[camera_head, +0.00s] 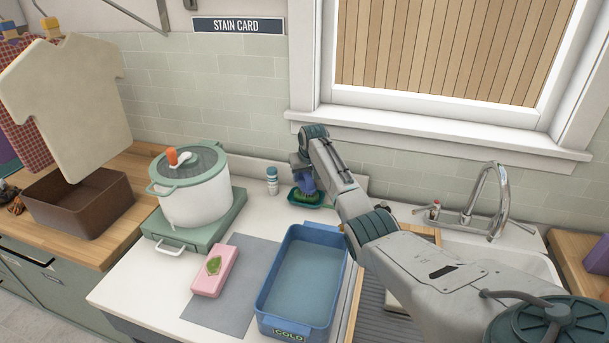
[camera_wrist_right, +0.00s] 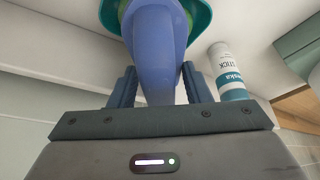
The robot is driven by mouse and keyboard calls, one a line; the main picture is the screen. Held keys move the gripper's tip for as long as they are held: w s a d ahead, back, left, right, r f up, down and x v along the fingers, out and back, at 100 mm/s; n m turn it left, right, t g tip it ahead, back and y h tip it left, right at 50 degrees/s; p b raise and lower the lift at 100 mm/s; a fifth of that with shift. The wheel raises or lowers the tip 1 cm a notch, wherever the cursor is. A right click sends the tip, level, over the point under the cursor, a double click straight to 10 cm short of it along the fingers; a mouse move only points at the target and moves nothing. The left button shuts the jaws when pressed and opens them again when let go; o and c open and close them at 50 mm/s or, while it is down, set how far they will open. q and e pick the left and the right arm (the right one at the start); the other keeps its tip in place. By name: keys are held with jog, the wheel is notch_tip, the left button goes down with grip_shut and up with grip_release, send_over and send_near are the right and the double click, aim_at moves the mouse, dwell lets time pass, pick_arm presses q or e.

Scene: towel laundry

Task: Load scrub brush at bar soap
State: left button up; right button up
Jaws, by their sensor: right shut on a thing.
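The blue-violet scrub brush (camera_head: 306,184) is at a small green dish (camera_head: 318,204) near the back wall. My right gripper (camera_head: 303,168) is shut on its handle from above. In the right wrist view the brush handle (camera_wrist_right: 157,50) runs between the two fingers, with the teal dish rim beyond it. The brush head is mostly hidden, so I cannot tell if it touches the dish. A pink block with a green leaf mark (camera_head: 206,281), which looks like the bar soap, lies on a grey mat, apart from the brush. My left gripper is not in view.
A blue basin marked COLD (camera_head: 268,298) stands between the mat (camera_head: 254,254) and my right arm. A white pot (camera_head: 200,203) sits on a green burner to the left. A small white bottle (camera_head: 272,181) stands beside the dish. The sink tap (camera_head: 500,205) is at right.

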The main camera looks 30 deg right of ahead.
jog(key=shift+f, duration=0.45)
dwell(0.8)
dwell(1.6)
notch_tip(320, 180, up, 7)
jog(key=p, duration=0.6)
jog(key=shift+p, duration=0.4)
jog(key=shift+f, duration=0.1)
dwell(0.3)
